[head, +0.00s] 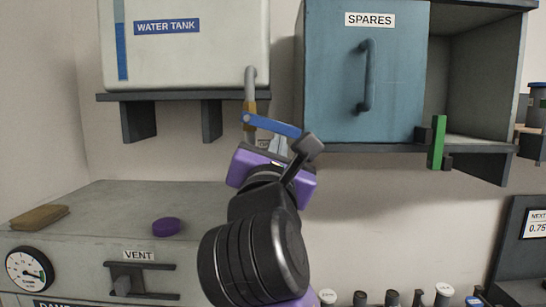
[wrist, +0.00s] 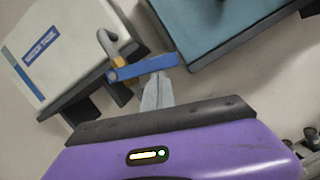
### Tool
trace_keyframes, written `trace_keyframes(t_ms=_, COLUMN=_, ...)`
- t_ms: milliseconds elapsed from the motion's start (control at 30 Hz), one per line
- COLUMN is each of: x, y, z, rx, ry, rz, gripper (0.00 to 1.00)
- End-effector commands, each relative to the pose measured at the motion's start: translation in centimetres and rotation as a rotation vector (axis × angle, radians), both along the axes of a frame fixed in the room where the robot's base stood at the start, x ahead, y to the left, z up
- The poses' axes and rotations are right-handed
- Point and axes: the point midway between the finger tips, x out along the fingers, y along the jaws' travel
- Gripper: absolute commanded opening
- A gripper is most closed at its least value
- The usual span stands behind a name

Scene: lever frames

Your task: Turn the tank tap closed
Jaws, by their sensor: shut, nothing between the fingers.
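The water tank (head: 185,55) is a white box at the upper left of the head view. A grey pipe (head: 250,82) comes from its right side and bends down to a brass tap body (head: 249,107). The tap's blue lever (head: 272,125) points right and slightly down, across the pipe; it also shows in the wrist view (wrist: 142,68). My gripper (head: 279,141) is shut and empty, its fingertips just below the lever's outer half. In the wrist view the fingertips (wrist: 158,80) reach the lever's lower edge; I cannot tell whether they touch.
A blue SPARES cabinet (head: 350,75) hangs right of the tap, with a green upright bar (head: 437,142) near its lower edge. The tank's dark shelf (head: 165,97) has brackets below. A grey bench (head: 100,205) holds a purple disc (head: 167,227) and a brown block (head: 38,217).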

Motion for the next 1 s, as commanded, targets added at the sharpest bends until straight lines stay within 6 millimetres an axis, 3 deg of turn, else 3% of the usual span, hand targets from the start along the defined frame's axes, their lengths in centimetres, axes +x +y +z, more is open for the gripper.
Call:
trace_keyframes(t_ms=300, x=0.8, y=-1.0, z=1.5, rx=0.005, ry=-0.005, rz=-0.005, gripper=0.0)
trace_keyframes(t_ms=1000, x=0.8, y=-1.4, z=2.3, rx=0.009, ry=-0.009, rz=-0.006, gripper=0.0)
